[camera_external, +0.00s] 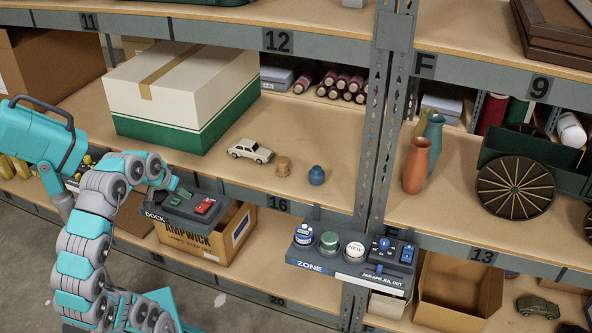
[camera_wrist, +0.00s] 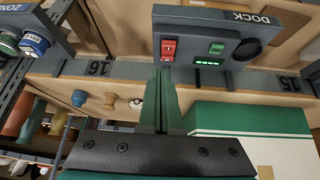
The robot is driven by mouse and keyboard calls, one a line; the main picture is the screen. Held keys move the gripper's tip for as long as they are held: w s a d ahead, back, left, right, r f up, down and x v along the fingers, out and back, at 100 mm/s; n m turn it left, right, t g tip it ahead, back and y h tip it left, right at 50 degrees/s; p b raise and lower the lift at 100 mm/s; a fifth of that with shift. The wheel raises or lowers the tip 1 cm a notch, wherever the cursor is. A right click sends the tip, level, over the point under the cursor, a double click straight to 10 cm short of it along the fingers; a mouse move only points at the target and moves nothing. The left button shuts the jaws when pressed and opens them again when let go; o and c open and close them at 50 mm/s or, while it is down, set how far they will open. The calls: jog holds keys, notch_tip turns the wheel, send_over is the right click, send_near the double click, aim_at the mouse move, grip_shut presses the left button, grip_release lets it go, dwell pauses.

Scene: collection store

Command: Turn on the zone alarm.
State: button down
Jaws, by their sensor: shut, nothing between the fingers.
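The dark ZONE panel (camera_external: 318,259) is fixed to the shelf edge right of centre. It carries a blue-and-white button (camera_external: 304,234), a green button (camera_external: 329,241), a white button marked NEW (camera_external: 355,249), a blue-knobbed lever (camera_external: 384,244) and a blue switch (camera_external: 407,254). Part of the panel shows at the upper left of the wrist view (camera_wrist: 50,22). I cannot read which control is the alarm. My gripper (camera_external: 172,184) is shut and empty at the DOCK panel, well left of ZONE. In the wrist view its green fingers (camera_wrist: 165,72) point toward the DOCK panel's red switch; contact is unclear.
A white-green box (camera_external: 180,100), toy car (camera_external: 250,151), wooden spool and blue jar (camera_external: 316,176) stand on the shelf above. A shelf post (camera_external: 376,120) rises behind ZONE.

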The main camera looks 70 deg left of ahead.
jog(key=shift+s+a+r+n+y+b, duration=0.15)
jog(key=shift+a+r+y, duration=0.15)
jog(key=shift+r, duration=0.4)
jog(key=shift+w+a+r+n+y+b, duration=0.15)
jog(key=shift+r+y, duration=0.15)
jog(key=shift+r, duration=0.35)
jog(key=shift+s, duration=0.1)
jog(key=b, duration=0.2)
send_over(203, 206)
jog(key=s+d, duration=0.2)
notch_tip(203, 206, down, 8)
jog(key=shift+f, duration=0.2)
jog(key=shift+s+d+f, duration=0.1)
jog(key=shift+d+f, duration=0.1)
jog(key=shift+f, duration=0.9)
jog(key=shift+f+b, duration=0.35)
jog(key=shift+f, duration=0.35)
